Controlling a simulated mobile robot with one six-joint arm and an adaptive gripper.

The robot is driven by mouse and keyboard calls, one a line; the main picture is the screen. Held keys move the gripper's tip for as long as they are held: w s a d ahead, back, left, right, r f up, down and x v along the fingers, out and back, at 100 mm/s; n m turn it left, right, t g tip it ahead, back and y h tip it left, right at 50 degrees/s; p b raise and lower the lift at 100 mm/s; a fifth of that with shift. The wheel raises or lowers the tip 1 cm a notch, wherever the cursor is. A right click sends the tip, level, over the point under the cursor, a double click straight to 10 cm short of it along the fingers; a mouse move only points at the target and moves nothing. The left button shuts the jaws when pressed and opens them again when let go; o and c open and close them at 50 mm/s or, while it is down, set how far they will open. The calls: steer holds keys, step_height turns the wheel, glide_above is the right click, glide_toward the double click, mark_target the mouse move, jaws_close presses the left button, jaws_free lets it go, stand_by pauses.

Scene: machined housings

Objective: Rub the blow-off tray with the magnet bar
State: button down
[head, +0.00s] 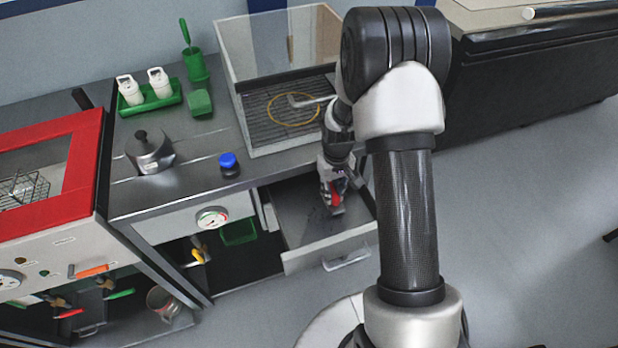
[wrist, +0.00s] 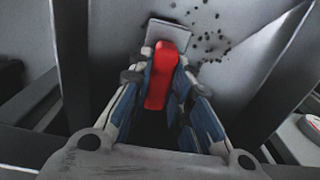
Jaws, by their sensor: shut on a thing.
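The magnet bar (wrist: 160,78) has a red grip and a flat grey end. It also shows in the head view as a small red piece (head: 337,188). My gripper (head: 331,178) is shut on its red grip, and its blue-grey fingers close on both sides in the wrist view. The blow-off tray (head: 300,232) is the pulled-out grey drawer under the bench, and its floor also fills the back of the wrist view (wrist: 105,60). Dark specks lie on the floor beside the bar's grey end. I cannot tell whether that end touches the floor.
A clear-walled cabinet (head: 262,52) with a grate stands above the tray. A blue-capped jar (head: 229,166), a steel pot (head: 148,152) and a green caddy with white bottles (head: 152,104) stand on the bench. A red-framed cabinet (head: 72,165) is at the left. A pressure gauge (head: 212,217) is left of the tray.

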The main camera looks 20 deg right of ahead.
steer(key=shift+w+f+p, duration=0.1)
steer(key=shift+w+p, duration=0.15)
steer(key=shift+p, duration=0.15)
steer(key=r, duration=0.1)
steer(key=r+p, duration=0.1)
steer(key=r, duration=0.1)
steer(key=shift+s+p, duration=0.3)
steer(key=shift+w+r+p, duration=0.15)
steer(key=shift+r+p, duration=0.4)
steer(key=shift+r, duration=0.1)
steer(key=shift+r+p, duration=0.8)
steer(key=shift+r, duration=0.4)
